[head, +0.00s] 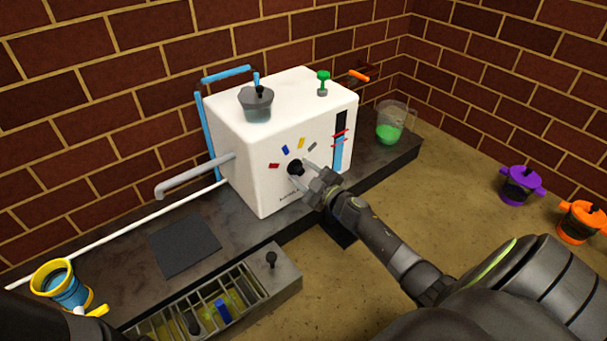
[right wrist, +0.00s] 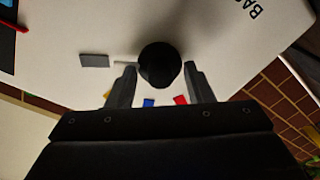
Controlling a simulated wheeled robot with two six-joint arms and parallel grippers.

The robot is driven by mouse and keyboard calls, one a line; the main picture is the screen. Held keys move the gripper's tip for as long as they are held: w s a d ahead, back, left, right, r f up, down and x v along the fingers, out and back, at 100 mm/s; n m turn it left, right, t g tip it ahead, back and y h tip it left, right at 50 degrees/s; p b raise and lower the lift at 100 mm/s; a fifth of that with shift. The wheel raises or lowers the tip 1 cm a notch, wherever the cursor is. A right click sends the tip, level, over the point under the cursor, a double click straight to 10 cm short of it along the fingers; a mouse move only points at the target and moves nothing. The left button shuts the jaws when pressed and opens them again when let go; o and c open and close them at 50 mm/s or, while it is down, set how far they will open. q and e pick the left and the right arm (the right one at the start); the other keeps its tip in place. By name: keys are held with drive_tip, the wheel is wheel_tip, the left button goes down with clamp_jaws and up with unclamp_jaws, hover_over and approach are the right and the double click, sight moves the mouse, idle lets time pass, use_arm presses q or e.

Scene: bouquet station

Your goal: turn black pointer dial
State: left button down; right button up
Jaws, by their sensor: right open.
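The black dial (head: 295,167) is on the front face of the white machine (head: 262,120). Red, blue, yellow and grey marks form an arc above it. In the right wrist view the dial (right wrist: 160,66) looks like a round black knob, and a thin pale line runs from it toward the grey mark (right wrist: 94,60). My right gripper (head: 307,178) is open at the dial. In the right wrist view, its fingers stand on either side of the knob with small apparent gaps; contact is not clear. My left gripper is not in view.
A grey pipe (head: 192,176) sticks out left of the machine. A grated tray (head: 203,306) with a small black knob (head: 271,259) is in front. A jug with green liquid (head: 390,124) stands right. A yellow-blue cup (head: 68,287) stands left. Purple (head: 520,186) and orange (head: 580,221) pots are far right.

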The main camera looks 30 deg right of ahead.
drive_tip(key=c, duration=1)
